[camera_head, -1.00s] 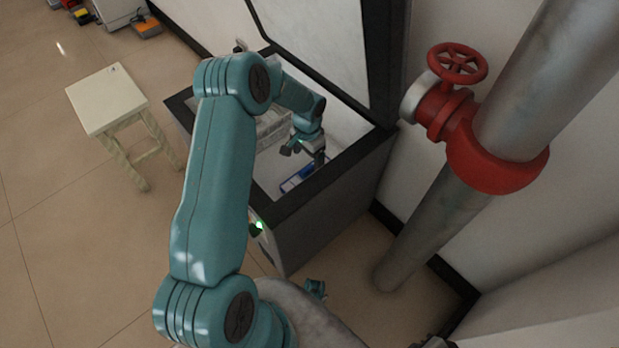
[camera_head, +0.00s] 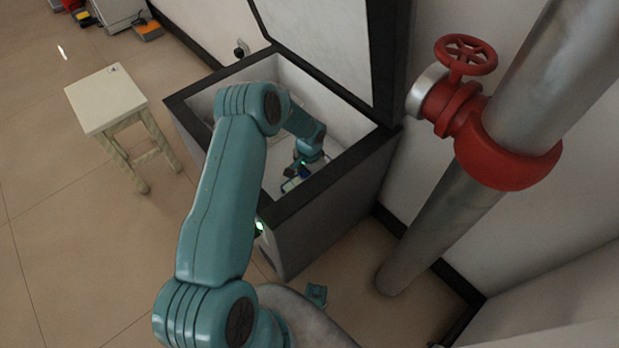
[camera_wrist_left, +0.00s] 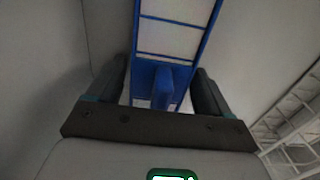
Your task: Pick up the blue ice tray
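The blue ice tray (camera_wrist_left: 180,38) lies inside the open chest freezer (camera_head: 330,186). My left gripper (camera_wrist_left: 163,88) is down inside the freezer, at the near end of the tray. Its two dark fingers are open, one on each side of the tray's blue end tab (camera_wrist_left: 164,86). My right gripper is not recognisable in either view.
The freezer's dark rim (camera_head: 345,167) and walls surround my left forearm. A wire basket (camera_wrist_left: 290,128) is at the right in the wrist view. A red valve (camera_head: 466,100) on a grey pipe (camera_head: 440,232) stands right of the freezer. A stool (camera_head: 105,98) stands left.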

